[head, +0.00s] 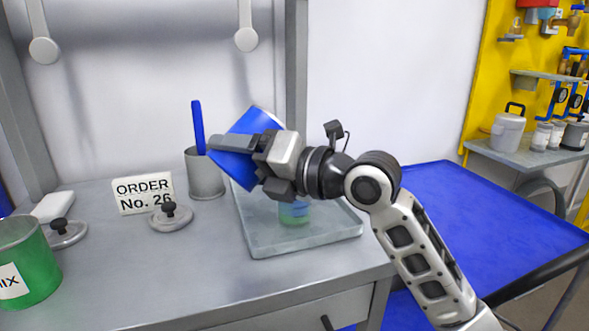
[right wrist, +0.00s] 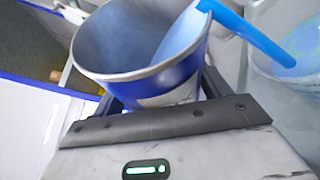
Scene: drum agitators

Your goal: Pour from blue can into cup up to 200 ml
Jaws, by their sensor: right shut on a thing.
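My right gripper (head: 238,145) is shut on the blue can (head: 243,172), which is strongly tilted above the glass tray. In the right wrist view the can (right wrist: 150,84) shows its open mouth, with light blue liquid inside. A blue stream arcs from its rim toward the right. The clear cup (head: 294,214) stands on the tray below my gripper, with blue-green colour in it; its upper part is hidden by my arm. It seems to show at the right edge of the right wrist view (right wrist: 303,45), with pale blue inside. I cannot read its level. My left gripper is out of view.
The glass tray (head: 262,243) lies on the grey workbench. A grey metal pot (head: 206,181) with a blue stick (head: 198,128) stands behind it. An order sign (head: 143,193), a lid (head: 171,216) and a green can (head: 36,257) are to the left. The front of the bench is clear.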

